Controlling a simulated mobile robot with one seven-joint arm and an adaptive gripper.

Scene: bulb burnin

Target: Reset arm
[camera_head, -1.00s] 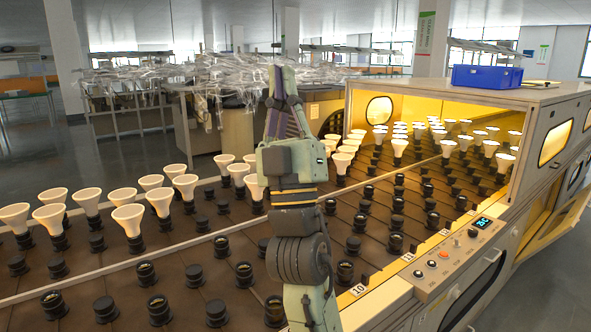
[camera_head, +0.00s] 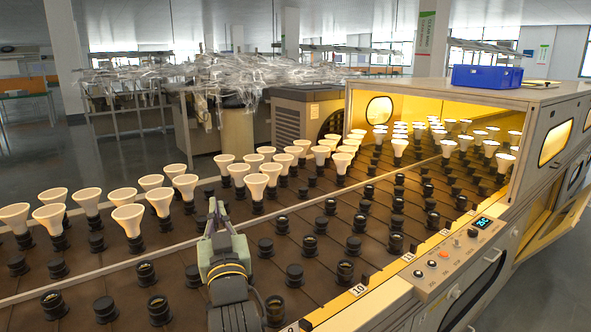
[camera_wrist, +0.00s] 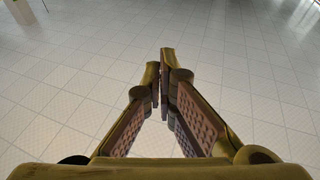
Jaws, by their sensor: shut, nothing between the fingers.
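My gripper (camera_head: 215,217) shows in the head view at the lower middle, in front of the near rows of black sockets. In the wrist view my gripper (camera_wrist: 163,70) has its fingertips together with nothing between them. White bulbs (camera_head: 127,218) stand upright in black sockets on the dark conveyor bed (camera_head: 120,284), left of and beyond my gripper. No bulb is in my gripper.
Several empty black sockets (camera_head: 295,274) fill the near rows. The lit oven (camera_head: 415,110) stands at the right with a blue bin (camera_head: 487,77) on top. A control panel (camera_head: 452,258) sits on its near edge. Open floor (camera_head: 120,160) lies at the back left.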

